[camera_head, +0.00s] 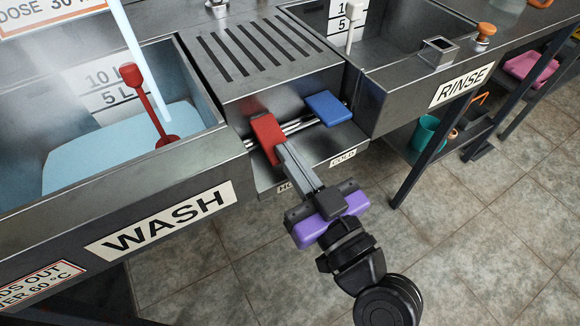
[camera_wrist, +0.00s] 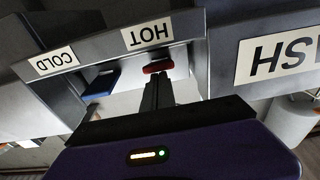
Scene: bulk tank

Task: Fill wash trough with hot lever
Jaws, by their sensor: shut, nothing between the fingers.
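The wash trough (camera_head: 175,206) is the steel basin at left with a WASH label. Pale blue water stands in it below the 5 L mark, and a stream falls into it from above. The red hot lever (camera_head: 267,138) sits in the recess between the troughs; it also shows in the wrist view (camera_wrist: 158,67). The blue cold lever (camera_head: 327,108) is to its right; it shows in the wrist view too (camera_wrist: 101,84). My gripper (camera_head: 281,148) is shut and empty, its fingertips at the red lever's front end, seemingly touching it. The fingertips hide part of that lever.
A red-handled plug (camera_head: 146,104) stands in the wash trough. The rinse trough (camera_head: 384,95) at right has a white-handled plug (camera_head: 352,22). A slotted drainer (camera_head: 262,50) lies between the troughs. The tiled floor (camera_head: 470,230) in front is clear.

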